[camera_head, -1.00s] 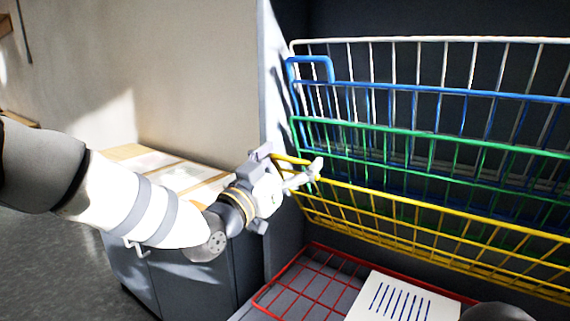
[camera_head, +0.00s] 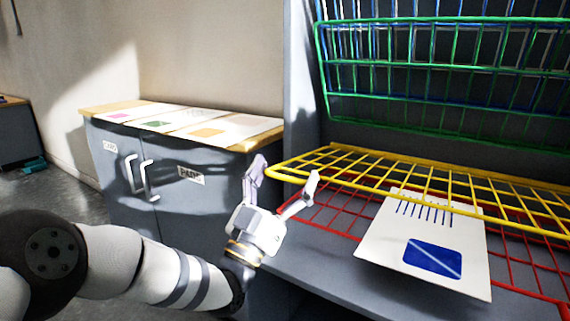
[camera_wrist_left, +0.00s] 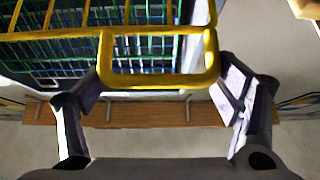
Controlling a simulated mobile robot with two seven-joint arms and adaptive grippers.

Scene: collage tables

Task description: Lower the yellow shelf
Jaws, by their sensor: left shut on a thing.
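The yellow wire shelf (camera_head: 440,185) is folded down and lies nearly flat above the red wire shelf (camera_head: 330,222). My left gripper (camera_head: 287,168) is at the shelf's front left corner, with its fingers on either side of the looped handle. In the left wrist view, the yellow handle (camera_wrist_left: 158,78) is between the two fingers, and the gripper is shut on it. My right gripper is not in view.
A white sheet (camera_head: 385,255) with blue marks lies on the red shelf, partly under the yellow wires. The green shelf (camera_head: 440,122) stands upright behind. A grey cabinet (camera_head: 215,215) with sheets on top stands left.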

